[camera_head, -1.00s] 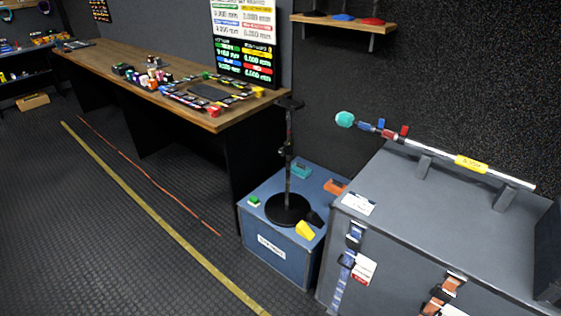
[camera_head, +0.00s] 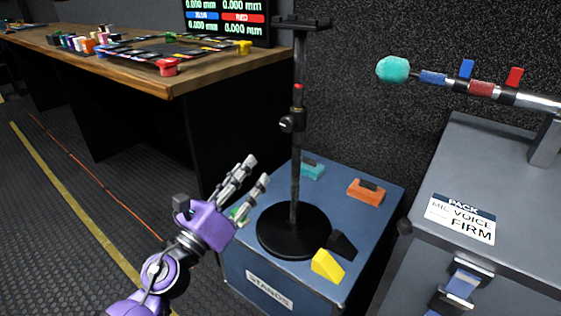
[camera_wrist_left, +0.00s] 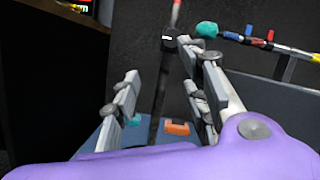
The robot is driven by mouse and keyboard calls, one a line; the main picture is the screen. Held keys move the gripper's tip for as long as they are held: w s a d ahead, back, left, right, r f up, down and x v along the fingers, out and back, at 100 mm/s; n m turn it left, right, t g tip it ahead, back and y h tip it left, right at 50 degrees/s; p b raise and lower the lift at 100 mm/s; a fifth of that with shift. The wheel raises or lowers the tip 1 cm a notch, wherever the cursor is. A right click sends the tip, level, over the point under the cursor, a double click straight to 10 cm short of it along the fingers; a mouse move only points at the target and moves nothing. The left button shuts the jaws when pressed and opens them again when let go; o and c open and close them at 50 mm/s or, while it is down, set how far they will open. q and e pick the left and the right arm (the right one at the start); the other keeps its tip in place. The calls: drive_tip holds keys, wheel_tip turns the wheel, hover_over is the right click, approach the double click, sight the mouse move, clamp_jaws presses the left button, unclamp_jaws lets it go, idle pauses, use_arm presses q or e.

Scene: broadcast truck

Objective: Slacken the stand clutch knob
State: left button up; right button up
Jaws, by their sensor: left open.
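A black stand (camera_head: 296,175) stands upright on a round black base (camera_head: 293,231). Its clutch knob (camera_head: 286,125) is a small dark knob partway up the pole, on the left side. A red mark shows on the pole just above it. My left gripper (camera_head: 257,172) is open and empty, left of the pole and lower than the knob, not touching either. In the left wrist view the clutch knob (camera_wrist_left: 169,44) shows ahead, above and between the open fingers. My right gripper is not in view.
The stand is on a blue case (camera_head: 370,215) labelled STANDS, with orange (camera_head: 367,190), teal and yellow (camera_head: 327,265) blocks around it. A grey case (camera_head: 490,180) with a boom pole (camera_head: 480,88) above it is close on the right. A wooden desk (camera_head: 150,65) is behind left.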

sight(283, 126)
use_arm(q)
drive_tip(key=w+d+r+m+h+b, duration=0.1)
drive_tip(key=w+d+m, duration=0.1)
drive_tip(key=w, duration=0.1)
drive_tip(key=w+d+r+m+h+b, duration=0.1)
drive_tip(key=w+d+r+m+b, duration=0.1)
drive_tip(key=w+m, duration=0.1)
drive_tip(key=w+d+r+m+g+h+b, duration=0.1)
drive_tip(key=w+d+r+m, duration=0.1)
drive_tip(key=w+d+m, duration=0.1)
drive_tip(key=shift+w+r+b, duration=0.15)
drive_tip(key=shift+w+b, duration=0.15)
drive_tip(key=shift+w, duration=0.1)
drive_tip(key=shift+w+d+r, duration=0.15)
drive_tip(key=shift+w+d, duration=0.15)
drive_tip(key=shift+w, duration=0.05)
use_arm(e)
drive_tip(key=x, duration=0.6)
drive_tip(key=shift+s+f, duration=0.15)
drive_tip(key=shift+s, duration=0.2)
